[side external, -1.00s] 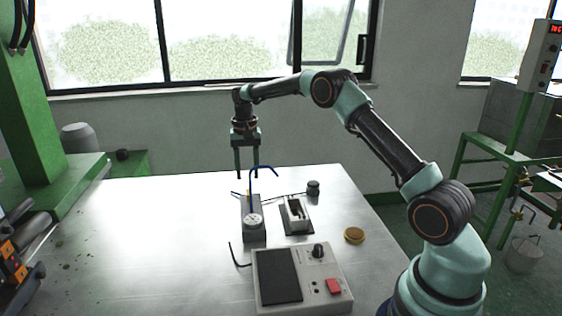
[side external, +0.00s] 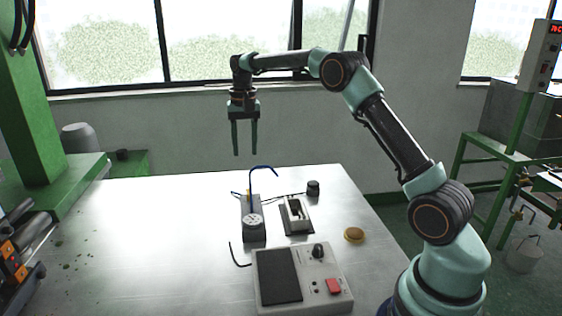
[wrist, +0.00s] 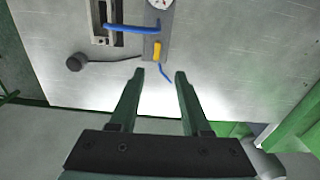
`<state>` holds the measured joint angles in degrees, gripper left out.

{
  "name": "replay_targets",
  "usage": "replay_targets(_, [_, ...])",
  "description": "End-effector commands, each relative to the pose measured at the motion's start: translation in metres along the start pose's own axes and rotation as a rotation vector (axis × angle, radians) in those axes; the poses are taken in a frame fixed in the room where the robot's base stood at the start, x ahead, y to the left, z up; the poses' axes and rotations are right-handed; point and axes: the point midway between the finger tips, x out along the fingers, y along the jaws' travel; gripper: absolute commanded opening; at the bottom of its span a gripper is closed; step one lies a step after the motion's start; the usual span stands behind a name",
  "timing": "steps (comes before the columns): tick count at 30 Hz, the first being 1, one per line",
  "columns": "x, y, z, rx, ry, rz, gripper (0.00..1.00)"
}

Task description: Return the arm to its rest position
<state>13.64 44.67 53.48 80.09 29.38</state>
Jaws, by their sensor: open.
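My gripper (side external: 244,153) hangs pointing down, high above the far part of the metal table (side external: 150,225). Its two fingers are apart with nothing between them. In the wrist view, my gripper (wrist: 160,72) also shows open and empty, with the table below. My arm reaches from its base at the right, bent at the elbow, and touches nothing on the table.

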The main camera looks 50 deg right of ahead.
Motion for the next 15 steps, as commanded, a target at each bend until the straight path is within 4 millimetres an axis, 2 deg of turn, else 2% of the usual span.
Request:
replay_targets(1, [-0.013, -0.002, 0.008, -0.026, 0.017, -0.01, 0.47])
replay_targets(6, [-0.051, -0.003, 0.042, -0.134, 0.075, -0.042, 0.47])
replay_targets(15, [-0.093, 0.01, 0.113, -0.324, 0.184, -0.093, 0.47])
